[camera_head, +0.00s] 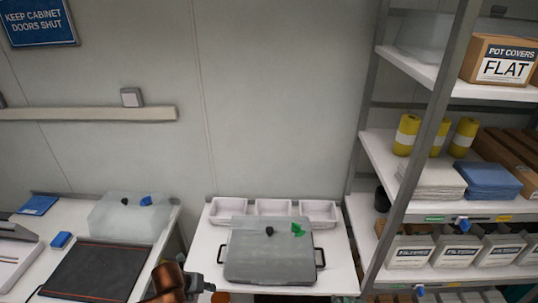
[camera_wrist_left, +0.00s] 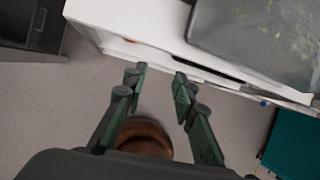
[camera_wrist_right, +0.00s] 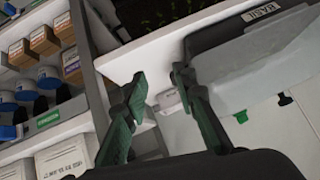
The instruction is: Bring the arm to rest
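My left gripper (camera_wrist_left: 158,76) shows in the left wrist view with its two green fingers apart and nothing between them. Floor and the edge of a white bench lie beyond its tips. My right gripper (camera_wrist_right: 160,76) shows in the right wrist view, also with its green fingers apart and empty. A white bench edge and a grey container are just beyond its tips; the exact gap is hard to judge. In the head view only a brown and grey piece of arm shows at the bottom edge, and no fingertips can be made out there.
A grey lidded tray (camera_head: 270,262) with side handles stands on the middle bench, before white bins (camera_head: 273,207). A translucent box (camera_head: 128,218) and a dark mat (camera_head: 98,272) are on the left bench. A loaded shelf rack (camera_head: 450,70) stands at right.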

